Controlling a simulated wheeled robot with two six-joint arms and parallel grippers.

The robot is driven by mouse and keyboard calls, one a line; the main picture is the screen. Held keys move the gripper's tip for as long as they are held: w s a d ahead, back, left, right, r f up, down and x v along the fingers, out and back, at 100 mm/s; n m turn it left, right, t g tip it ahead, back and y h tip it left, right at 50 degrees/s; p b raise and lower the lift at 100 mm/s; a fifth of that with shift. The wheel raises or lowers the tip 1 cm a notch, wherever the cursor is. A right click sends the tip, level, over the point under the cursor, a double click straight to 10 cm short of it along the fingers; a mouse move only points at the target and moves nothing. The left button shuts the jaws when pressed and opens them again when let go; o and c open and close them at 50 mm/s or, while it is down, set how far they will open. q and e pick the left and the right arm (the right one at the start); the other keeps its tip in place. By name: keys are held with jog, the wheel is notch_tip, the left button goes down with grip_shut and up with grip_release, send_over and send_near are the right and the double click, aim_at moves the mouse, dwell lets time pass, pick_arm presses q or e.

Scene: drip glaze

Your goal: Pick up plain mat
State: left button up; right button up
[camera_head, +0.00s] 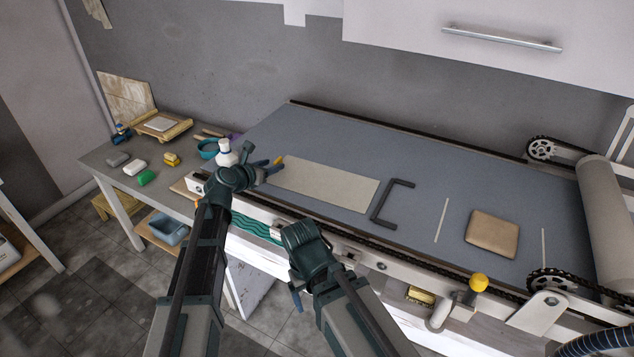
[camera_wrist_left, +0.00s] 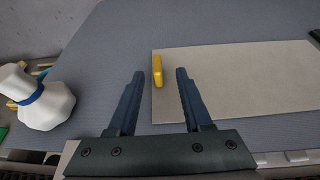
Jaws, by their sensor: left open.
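The plain mat (camera_head: 330,184) is a flat beige rectangle lying on the blue-grey bed, with a yellow tab (camera_head: 280,160) at its left end. In the left wrist view the mat (camera_wrist_left: 235,85) extends to the right, and the yellow tab (camera_wrist_left: 157,70) stands near its left edge. My left gripper (camera_head: 272,167) is open and empty at the mat's left end. In the wrist view its fingertips (camera_wrist_left: 160,72) are on either side of the tab, with gaps; I cannot tell the exact height. My right gripper (camera_head: 296,285) is below the front edge, its jaws unclear.
A white bottle (camera_head: 226,154) stands close by the left gripper. A dark bracket (camera_head: 390,202) lies right of the mat, and a tan slab (camera_head: 492,233) farther right. A roller (camera_head: 606,205) and chains bound the right end. The bed behind the mat is clear.

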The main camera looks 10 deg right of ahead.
aim_at(274, 163)
pick_arm(q)
jog(key=b+x, duration=0.2)
jog(key=x, duration=0.3)
jog(key=shift+w, duration=0.2)
jog(key=shift+s+a, duration=0.1)
grip_shut()
